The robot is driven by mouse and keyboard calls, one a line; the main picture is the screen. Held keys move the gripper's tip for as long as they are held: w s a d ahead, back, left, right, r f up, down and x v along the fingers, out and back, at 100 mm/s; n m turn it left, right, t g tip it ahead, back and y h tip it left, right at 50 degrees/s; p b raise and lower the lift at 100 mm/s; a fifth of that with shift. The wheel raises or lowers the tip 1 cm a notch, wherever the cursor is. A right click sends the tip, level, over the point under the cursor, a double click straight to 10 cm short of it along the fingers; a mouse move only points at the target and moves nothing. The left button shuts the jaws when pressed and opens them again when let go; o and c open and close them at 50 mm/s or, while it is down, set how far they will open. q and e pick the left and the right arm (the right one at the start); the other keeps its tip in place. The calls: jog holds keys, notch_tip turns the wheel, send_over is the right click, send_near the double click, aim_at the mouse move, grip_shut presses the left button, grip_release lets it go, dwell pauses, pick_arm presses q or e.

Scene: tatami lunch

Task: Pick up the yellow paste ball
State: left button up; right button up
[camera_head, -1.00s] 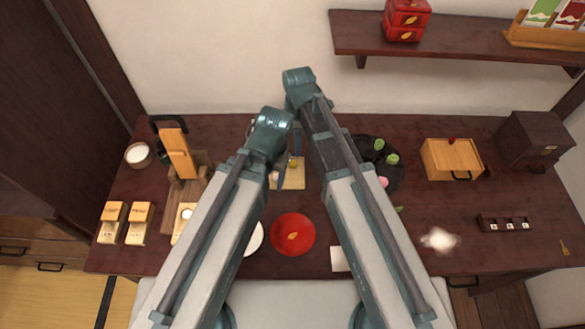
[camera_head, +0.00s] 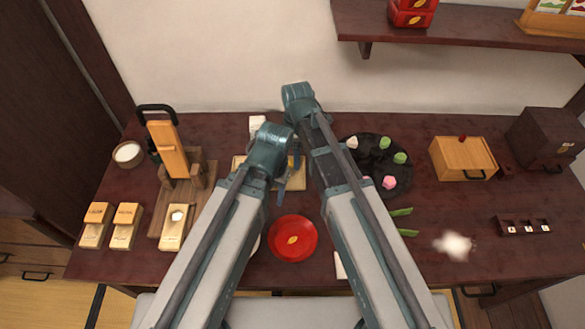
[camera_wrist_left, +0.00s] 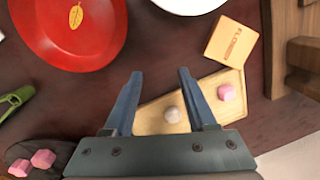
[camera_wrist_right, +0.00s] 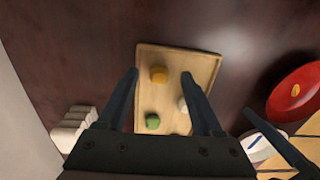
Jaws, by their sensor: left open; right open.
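The yellow paste ball (camera_wrist_right: 158,75) rests on a wooden board (camera_wrist_right: 206,64) in the right wrist view. A green ball (camera_wrist_right: 152,121) and a white ball (camera_wrist_right: 183,105) lie on the same board. My right gripper (camera_wrist_right: 160,74) is open and empty, and the yellow ball shows between its spread fingertips; I cannot tell the height gap. My left gripper (camera_wrist_left: 160,73) is open and empty, with a white ball (camera_wrist_left: 173,114) and a pink piece (camera_wrist_left: 226,92) on a board beyond its fingers. In the head view my arms cover much of the board.
A red plate (camera_head: 292,240) stands in front of the board. A dark round tray (camera_head: 402,177) with coloured sweets is to the right. A wooden press (camera_head: 168,150) and small wooden moulds (camera_head: 125,226) are at the left. The table's right part has free room.

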notch_tip(320, 180, down, 2)
jog(key=shift+f+b, duration=0.1)
jog(key=shift+b, duration=0.5)
grip_shut()
